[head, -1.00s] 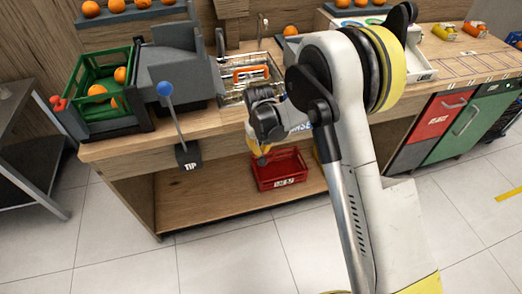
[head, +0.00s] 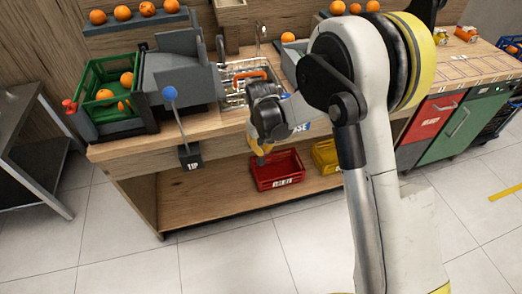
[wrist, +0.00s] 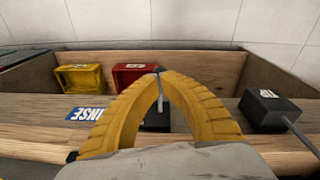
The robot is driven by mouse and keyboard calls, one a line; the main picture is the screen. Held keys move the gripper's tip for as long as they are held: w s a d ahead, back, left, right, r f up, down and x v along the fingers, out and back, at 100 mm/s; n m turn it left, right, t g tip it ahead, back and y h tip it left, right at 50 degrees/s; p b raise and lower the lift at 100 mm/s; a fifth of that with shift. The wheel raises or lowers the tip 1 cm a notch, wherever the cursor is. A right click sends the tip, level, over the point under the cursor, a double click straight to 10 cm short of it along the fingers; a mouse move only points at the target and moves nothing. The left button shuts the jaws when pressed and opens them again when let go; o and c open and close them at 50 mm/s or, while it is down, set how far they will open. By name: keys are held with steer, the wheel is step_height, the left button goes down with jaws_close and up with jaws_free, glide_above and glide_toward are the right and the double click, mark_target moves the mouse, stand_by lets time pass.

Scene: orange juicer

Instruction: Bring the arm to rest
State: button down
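My gripper (head: 262,158) hangs in front of the workbench's front edge in the head view, its yellow fingers pointing down above the red crate. In the wrist view its two curved yellow fingers (wrist: 158,72) meet at the tips, with nothing seen held between them. A thin rod and a dark block show behind the gap between the fingers. My arm is bent, with its large white and yellow links filling the right middle of the head view and hiding part of the bench.
The wooden workbench (head: 225,117) carries a green crate (head: 83,103) of oranges and a blue-knobbed lever (head: 169,94) on a TIP block (head: 190,158). A red crate (head: 278,169) and a yellow crate (head: 326,157) stand on its lower shelf. A metal table (head: 30,150) stands left. Floor in front is clear.

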steer(key=shift+s+d+r, duration=0.15)
steer(key=shift+s+r, duration=0.45)
steer(key=shift+r, duration=0.1)
steer(key=s+d+r+m+t, duration=0.1)
steer(key=s+d+r, duration=0.4)
steer(key=r, duration=0.4)
steer(key=s+d+r+m+t, duration=0.15)
steer(key=s+d+r, duration=0.35)
steer(key=r, duration=0.5)
steer(key=s+d+r+m+t, duration=0.1)
steer(key=s+d, duration=0.3)
steer(key=s, duration=0.3)
steer(key=s+d+r+m+t, duration=0.1)
steer(key=s+d+r+t, duration=0.1)
steer(key=s+d, duration=0.2)
steer(key=s, duration=0.3)
steer(key=shift+s+m, duration=0.2)
steer(key=shift+m, duration=0.15)
